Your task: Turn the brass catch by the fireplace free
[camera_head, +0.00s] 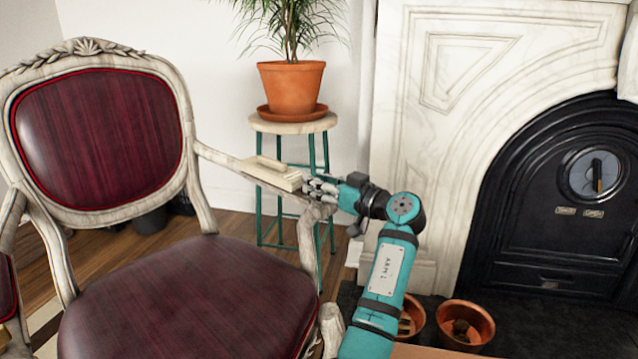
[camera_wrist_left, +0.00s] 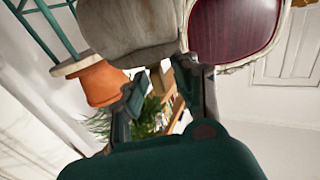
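A round silver dial with a dark upright handle (camera_head: 597,175) is set in the black fireplace front at the right; I see no clearly brass catch. Two small labels sit below it, too small to read surely. My left gripper (camera_head: 308,187) is at the chair's armrest, beside a pale board with a handle (camera_head: 272,173), well left of the dial. In the left wrist view the fingers (camera_wrist_left: 165,92) stand apart. I cannot tell whether they touch the board. The dial is not in the wrist view. My right gripper is not in view.
A wooden armchair with dark red padding (camera_head: 180,300) fills the left. A potted plant (camera_head: 291,88) stands on a green-legged stool (camera_head: 293,123) behind the gripper. Terracotta pots (camera_head: 466,324) stand on the dark hearth below the fireplace. The white marble surround (camera_head: 425,160) lies between gripper and dial.

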